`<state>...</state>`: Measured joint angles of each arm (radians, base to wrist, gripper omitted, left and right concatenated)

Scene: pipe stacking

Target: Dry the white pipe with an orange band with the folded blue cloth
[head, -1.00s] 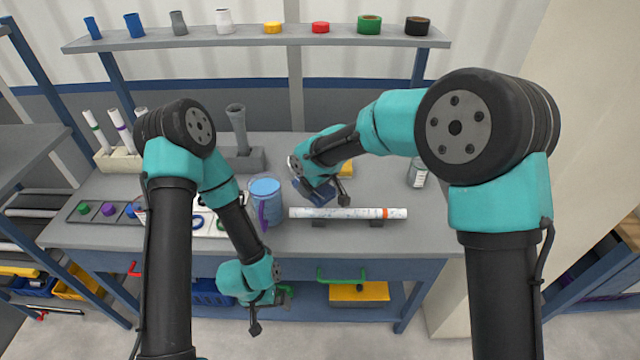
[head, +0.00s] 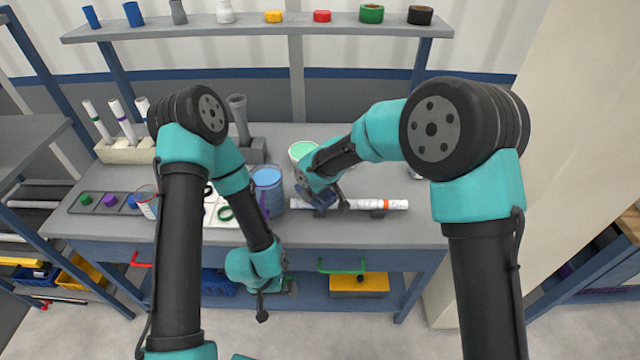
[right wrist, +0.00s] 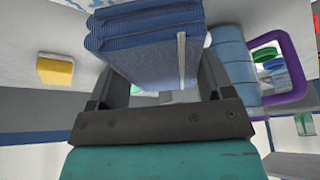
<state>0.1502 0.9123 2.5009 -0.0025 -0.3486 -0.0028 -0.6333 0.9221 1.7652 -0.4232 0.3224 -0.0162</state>
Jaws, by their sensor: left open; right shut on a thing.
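The white pipe with an orange band (head: 364,204) lies level, left to right, on low dark supports near the table's front; the band is near its right end. My right gripper (head: 330,201) is shut on the folded blue cloth (head: 317,197), at the left part of the pipe. The cloth and gripper hide some of the pipe there; I cannot tell whether cloth and pipe touch. In the right wrist view the cloth (right wrist: 150,45) fills the space between the fingers. My left gripper (head: 276,297) is open and empty, hanging in front of the table's edge.
A blue jug (head: 267,185) with a purple handle stands just left of the cloth. A green-topped cup (head: 303,150) is behind my right arm. A grey holder (head: 252,152) and a rack of pipes (head: 124,150) stand at the back left.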

